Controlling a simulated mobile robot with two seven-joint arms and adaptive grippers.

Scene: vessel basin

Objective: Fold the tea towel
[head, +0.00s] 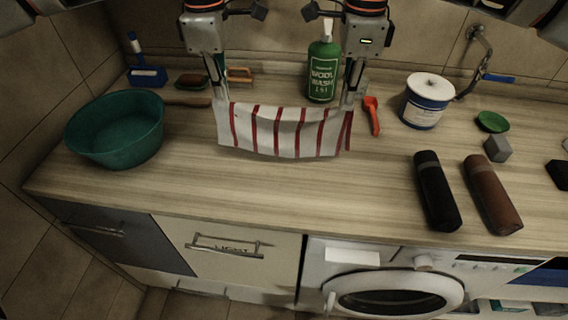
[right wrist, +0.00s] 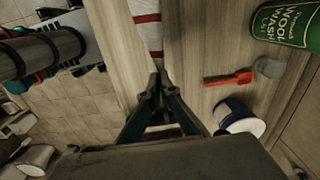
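The tea towel (head: 285,132), white with red stripes, spans between my two grippers in the head view. Its upper edge is fairly straight and its lower edge sags; I cannot tell whether that edge touches the worktop. My left gripper (head: 222,98) is at its upper left corner and appears shut on it. My right gripper (head: 347,104) is at its upper right corner. In the right wrist view, the right gripper's fingertips (right wrist: 158,76) come together at the end of the towel (right wrist: 147,28). The fingers partly hide the gripped corners.
A green wool wash bottle (head: 322,72) stands behind the towel, with a red scoop (head: 371,115) and white-blue tub (head: 426,101) to the right. A teal basin (head: 116,130) stands left. Black (head: 437,191) and brown (head: 492,195) cylinders lie at right. The worktop's front middle is clear.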

